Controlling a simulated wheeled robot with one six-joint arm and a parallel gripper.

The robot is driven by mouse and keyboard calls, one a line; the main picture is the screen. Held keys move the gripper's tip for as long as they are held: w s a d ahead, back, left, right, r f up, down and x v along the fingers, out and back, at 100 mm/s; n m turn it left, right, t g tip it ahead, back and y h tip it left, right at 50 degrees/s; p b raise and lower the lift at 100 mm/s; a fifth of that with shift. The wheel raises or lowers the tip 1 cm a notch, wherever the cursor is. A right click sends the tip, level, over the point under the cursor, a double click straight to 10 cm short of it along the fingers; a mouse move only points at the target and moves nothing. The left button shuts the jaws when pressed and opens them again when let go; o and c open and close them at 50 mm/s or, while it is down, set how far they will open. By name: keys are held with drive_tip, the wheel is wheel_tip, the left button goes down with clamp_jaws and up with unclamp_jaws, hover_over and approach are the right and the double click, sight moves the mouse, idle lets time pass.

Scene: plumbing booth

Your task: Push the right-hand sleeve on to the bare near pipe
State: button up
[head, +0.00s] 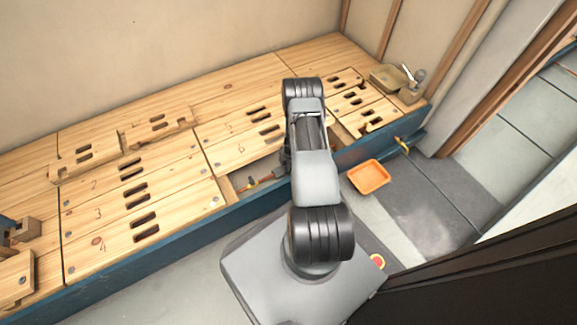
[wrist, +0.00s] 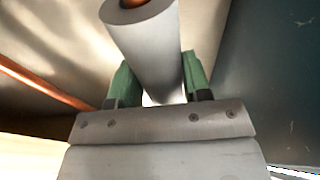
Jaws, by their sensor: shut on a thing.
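A pale grey sleeve (wrist: 150,45) runs up the middle of the wrist view, between the green fingers of my gripper (wrist: 160,82). My gripper is shut on it. Copper colour shows inside the open end of the sleeve at the top edge; how far the pipe sits inside I cannot tell. A bare copper pipe (wrist: 42,88) runs slantwise at the left, apart from the sleeve. Some pipework (head: 250,184) shows in the floor opening left of my arm.
The opening (head: 228,188) lies between wooden boards, with a blue edge (head: 180,228) along the front. A dark wall (wrist: 275,70) stands close at the right in the wrist view. Numbered slotted boards (head: 140,205) lie to the left. An orange tray (head: 369,177) is on the floor.

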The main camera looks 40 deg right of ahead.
drive_tip(key=shift+f, duration=0.2)
drive_tip(key=o, duration=0.7)
drive_tip(key=shift+o, duration=0.2)
wheel_tip(320, 180, up, 14)
drive_tip(key=d+p, duration=0.2)
drive_tip(key=p, duration=0.4)
drive_tip(key=shift+s+f, duration=0.15)
